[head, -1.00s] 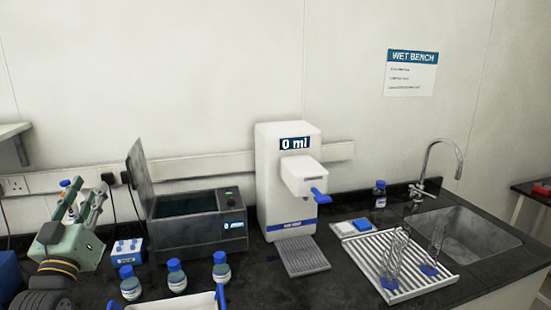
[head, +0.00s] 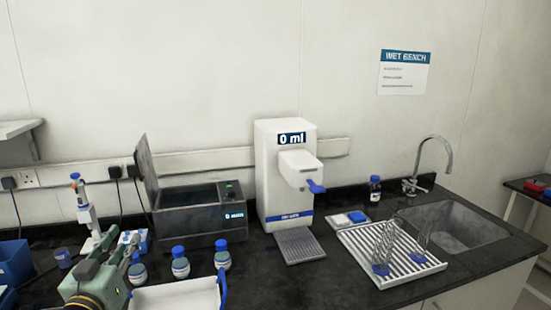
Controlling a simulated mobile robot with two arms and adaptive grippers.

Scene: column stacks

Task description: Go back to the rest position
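My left gripper (head: 118,246) is low at the left of the head view, over the front of the bench. Its two fingers point up and away from me, apart, with nothing seen held between them. A white stand-like device with a blue top (head: 84,205) rises behind it. The gripper partly covers the area of a blue-capped bottle (head: 138,269) beside it; I cannot tell whether they touch. My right gripper is not in view.
Blue-capped bottles (head: 180,262) stand behind a white tray (head: 178,297). An open-lidded water bath (head: 200,218), a white dispenser reading 0 ml (head: 287,205), a drying rack (head: 390,255) and a sink (head: 455,228) line the dark bench (head: 330,275). A blue bin (head: 14,262) is at left.

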